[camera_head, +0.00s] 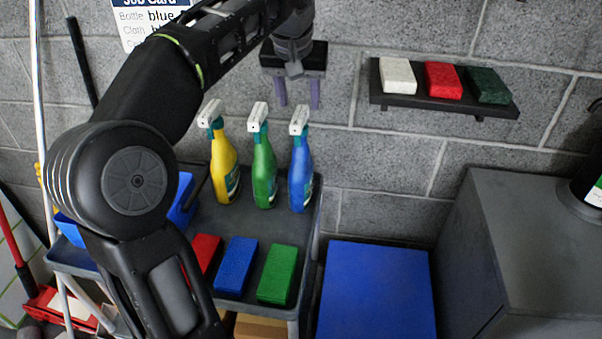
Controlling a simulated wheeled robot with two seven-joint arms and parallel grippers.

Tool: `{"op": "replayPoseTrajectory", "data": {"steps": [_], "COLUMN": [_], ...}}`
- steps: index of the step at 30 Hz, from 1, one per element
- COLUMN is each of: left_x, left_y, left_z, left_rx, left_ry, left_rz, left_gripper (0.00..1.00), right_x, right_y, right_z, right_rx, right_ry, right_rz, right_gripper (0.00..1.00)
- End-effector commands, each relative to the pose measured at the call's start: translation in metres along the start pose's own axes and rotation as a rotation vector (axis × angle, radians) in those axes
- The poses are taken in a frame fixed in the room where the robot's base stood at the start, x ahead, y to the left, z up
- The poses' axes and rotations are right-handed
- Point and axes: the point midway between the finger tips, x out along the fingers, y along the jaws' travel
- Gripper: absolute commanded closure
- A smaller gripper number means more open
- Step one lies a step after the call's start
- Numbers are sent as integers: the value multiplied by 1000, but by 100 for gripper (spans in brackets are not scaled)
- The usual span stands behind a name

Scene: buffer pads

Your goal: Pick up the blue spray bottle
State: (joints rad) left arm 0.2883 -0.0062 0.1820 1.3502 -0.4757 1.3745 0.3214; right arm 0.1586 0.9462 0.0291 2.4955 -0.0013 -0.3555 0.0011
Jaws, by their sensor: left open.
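The blue spray bottle (300,178) stands upright on the grey cart top (226,224), at the right end of a row of three bottles. Its white trigger head (299,119) points up. My left gripper (298,93) is open and empty, with its two fingers pointing down just above and slightly behind the blue bottle's head in the picture. I cannot tell whether it touches the bottle; a gap seems to show. My left arm comes in from the left and hides part of the cart. My right gripper is not in view.
A green bottle (263,172) and a yellow bottle (223,165) stand close on the left. Red, blue and green pads (277,274) lie in front. A wall shelf (440,101) holds three pads at right. A blue surface (377,290) and grey cabinet (530,250) stand right of the cart.

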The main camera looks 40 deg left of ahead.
Motion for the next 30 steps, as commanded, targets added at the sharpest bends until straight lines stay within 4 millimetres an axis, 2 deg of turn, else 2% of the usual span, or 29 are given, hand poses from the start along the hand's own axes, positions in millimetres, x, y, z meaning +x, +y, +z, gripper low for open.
{"op": "replayPoseTrajectory", "data": {"steps": [7,17,30], "left_x": [7,50,52], "left_y": [0,0,0], "left_z": [-1,-2,-3], "left_rx": [0,0,0], "left_ry": [-2,-2,0], "left_rz": [-1,0,0], "left_gripper": [53,53,53], "right_x": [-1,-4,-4], "right_y": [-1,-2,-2], "right_z": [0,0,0], "right_rx": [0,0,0], "right_ry": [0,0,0], "right_rz": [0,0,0], "right_gripper": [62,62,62]}}
